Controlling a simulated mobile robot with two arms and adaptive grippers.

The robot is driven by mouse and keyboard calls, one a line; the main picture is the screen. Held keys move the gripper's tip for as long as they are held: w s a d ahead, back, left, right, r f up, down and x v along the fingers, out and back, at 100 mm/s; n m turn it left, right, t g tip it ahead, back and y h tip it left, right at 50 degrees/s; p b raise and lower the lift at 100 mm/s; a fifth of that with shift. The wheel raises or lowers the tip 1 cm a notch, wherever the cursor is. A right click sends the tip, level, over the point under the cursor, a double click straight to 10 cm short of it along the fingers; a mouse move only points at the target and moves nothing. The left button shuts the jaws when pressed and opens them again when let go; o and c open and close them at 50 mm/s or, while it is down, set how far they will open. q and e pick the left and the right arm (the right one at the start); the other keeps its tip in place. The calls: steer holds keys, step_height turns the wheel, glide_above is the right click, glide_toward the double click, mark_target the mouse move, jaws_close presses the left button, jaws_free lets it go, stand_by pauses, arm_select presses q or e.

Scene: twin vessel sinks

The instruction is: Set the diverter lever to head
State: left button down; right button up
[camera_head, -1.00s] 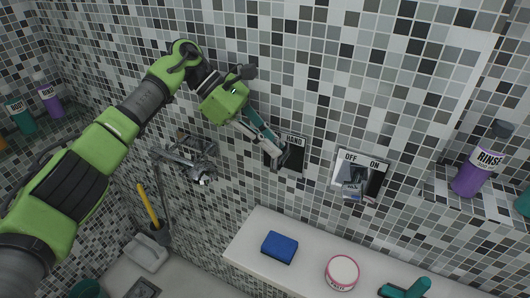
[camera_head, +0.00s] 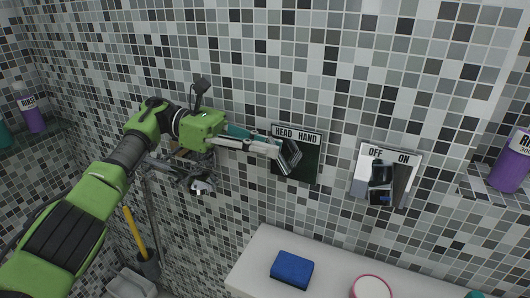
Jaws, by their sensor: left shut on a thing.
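The diverter plate (camera_head: 307,171) is a dark square on the tiled wall, marked HEAD on the left and HAND on the right. Its metallic lever (camera_head: 292,157) is in the left half of the plate, below the word HEAD. My left gripper (camera_head: 277,149) comes in from the left, with its fingertips at the lever. It is shut on the lever, and its fingers hide part of it. My right gripper is not in view.
An OFF/ON plate (camera_head: 403,180) with its own lever (camera_head: 380,180) is to the right. Below are a white ledge (camera_head: 262,258), a blue sponge (camera_head: 292,269) and a pink-rimmed jar (camera_head: 371,288). A shower fitting (camera_head: 200,184) is behind my arm.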

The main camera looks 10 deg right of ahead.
arm_select(q)
steer(key=shift+r, duration=0.15)
steer(key=c, duration=2.3)
jaws_free()
steer(key=shift+c, duration=0.2)
steer(key=shift+a, duration=0.1)
step_height(320, 180, up, 10)
steer(key=shift+f, duration=0.1)
steer(key=shift+w, duration=0.1)
